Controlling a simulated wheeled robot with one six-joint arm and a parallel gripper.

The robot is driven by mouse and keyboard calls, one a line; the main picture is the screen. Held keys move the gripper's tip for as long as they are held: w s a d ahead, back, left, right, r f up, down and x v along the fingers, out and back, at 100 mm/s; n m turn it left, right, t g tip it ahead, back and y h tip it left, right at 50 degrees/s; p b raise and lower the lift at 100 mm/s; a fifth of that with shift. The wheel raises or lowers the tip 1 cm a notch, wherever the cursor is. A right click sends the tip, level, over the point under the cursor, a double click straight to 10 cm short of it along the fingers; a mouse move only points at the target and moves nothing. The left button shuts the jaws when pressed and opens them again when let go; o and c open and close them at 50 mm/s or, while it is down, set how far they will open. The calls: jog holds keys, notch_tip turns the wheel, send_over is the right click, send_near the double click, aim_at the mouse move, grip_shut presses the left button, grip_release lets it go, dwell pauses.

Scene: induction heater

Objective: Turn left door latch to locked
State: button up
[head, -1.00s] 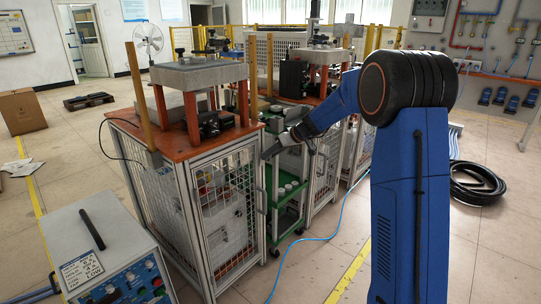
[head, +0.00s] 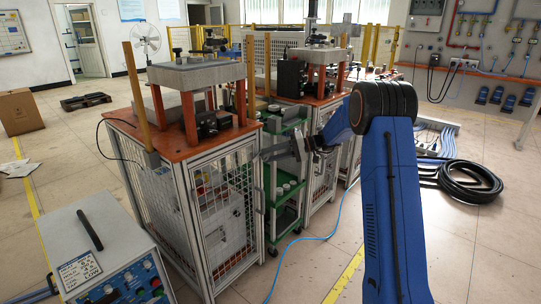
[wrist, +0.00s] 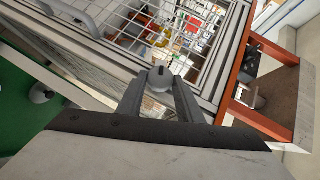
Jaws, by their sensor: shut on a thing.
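The left cabinet's wire-mesh door (head: 228,215) has an aluminium frame and appears closed. In the wrist view the mesh door (wrist: 165,30) fills the upper middle. A small grey latch knob (wrist: 159,80) sits at the door frame's edge. My gripper (wrist: 160,92) has its two fingers on either side of this knob, shut on it. The angle of the latch is hard to tell.
A green cart (head: 288,190) with shelves stands just right of the cabinet, close under my gripper. A second cabinet (head: 322,175) is behind it. A grey power unit (head: 105,250) stands at the front left. A blue hose (head: 325,237) lies on the open floor.

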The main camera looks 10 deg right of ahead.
jog(key=shift+d+f+m+y, duration=0.1)
jog(key=shift+f+m+y, duration=0.1)
jog(key=shift+m+y, duration=0.55)
jog(key=shift+f+m+y, duration=0.2)
jog(key=shift+m+y, duration=0.45)
jog(key=shift+y, duration=0.1)
jog(key=o, duration=1)
jog(key=s+d, duration=0.1)
jog(key=d, duration=1)
jog(key=s+d, duration=0.1)
jog(key=d, duration=0.5)
jog(key=shift+s+d+f, duration=0.1)
jog(key=shift+s+d, duration=0.05)
jog(key=shift+s, duration=0.15)
